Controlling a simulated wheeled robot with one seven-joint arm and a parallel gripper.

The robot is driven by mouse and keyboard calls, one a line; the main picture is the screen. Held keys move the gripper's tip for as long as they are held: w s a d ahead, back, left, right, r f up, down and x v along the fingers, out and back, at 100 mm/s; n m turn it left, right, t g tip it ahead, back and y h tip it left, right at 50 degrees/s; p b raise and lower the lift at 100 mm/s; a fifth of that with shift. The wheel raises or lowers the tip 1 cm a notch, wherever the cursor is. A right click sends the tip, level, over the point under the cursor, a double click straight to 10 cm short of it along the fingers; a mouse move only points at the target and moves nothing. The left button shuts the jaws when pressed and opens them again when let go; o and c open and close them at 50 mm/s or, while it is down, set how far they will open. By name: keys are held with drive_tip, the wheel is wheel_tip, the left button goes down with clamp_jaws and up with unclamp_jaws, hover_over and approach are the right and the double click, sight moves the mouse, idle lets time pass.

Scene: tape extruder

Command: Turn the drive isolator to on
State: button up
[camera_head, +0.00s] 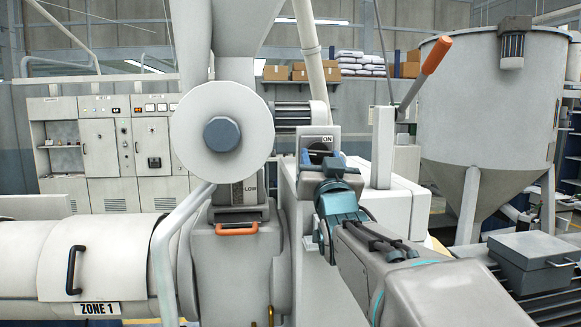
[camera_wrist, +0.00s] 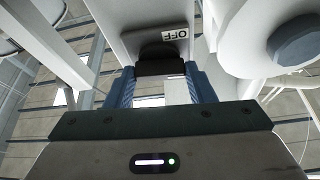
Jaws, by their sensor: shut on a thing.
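The drive isolator is a dark knob (camera_head: 319,147) on a pale upright plate, with an ON label (camera_head: 327,139) above it in the head view. In the wrist view, the dark knob (camera_wrist: 160,64) sits between the blue fingers, and an OFF label (camera_wrist: 176,34) shows upside down beside it. My gripper (camera_head: 320,158) is in front of the plate, its fingers closed on either side of the knob. The wrist view also shows my gripper (camera_wrist: 160,78) shut on it. The fingers and wrist hide part of the knob, so its exact angle is hard to tell.
A large round flange (camera_head: 222,117) and a box marked LOW stand just left of the isolator. A pale post and a lever with an orange grip (camera_head: 437,54) rise to the right, before a grey hopper (camera_head: 490,110). A bent pipe (camera_head: 165,245) stands front left.

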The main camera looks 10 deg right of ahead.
drive_tip(key=m+h+b, duration=0.2)
drive_tip(key=m+b, duration=0.1)
drive_tip(key=shift+a+f, duration=0.15)
drive_tip(key=shift+f, duration=0.05)
drive_tip(key=m, duration=0.2)
drive_tip(key=m+g+h, duration=0.1)
drive_tip(key=m+h, duration=0.1)
drive_tip(key=m, duration=0.1)
drive_tip(key=shift+a+r+m+p, duration=0.1)
drive_tip(key=shift+r+m+p, duration=0.2)
drive_tip(key=shift+r, duration=0.1)
drive_tip(key=m+g+p, duration=0.1)
drive_tip(key=m, duration=0.1)
drive_tip(key=m+h+p, duration=0.1)
drive_tip(key=m+p, duration=0.1)
drive_tip(key=m+g+h+p, duration=0.1)
drive_tip(key=m, duration=0.1)
drive_tip(key=shift+a+r+m+g+p, duration=0.15)
drive_tip(key=shift+r+m+g+p, duration=0.15)
drive_tip(key=m+g+p, duration=0.1)
drive_tip(key=m+p, duration=0.2)
drive_tip(key=m, duration=0.1)
drive_tip(key=shift+g, duration=0.3)
drive_tip(key=shift+m+g+p, duration=0.3)
drive_tip(key=shift+m+p, duration=0.4)
drive_tip(key=shift+m, duration=0.1)
drive_tip(key=o, duration=1)
drive_tip(key=shift+f, duration=0.1)
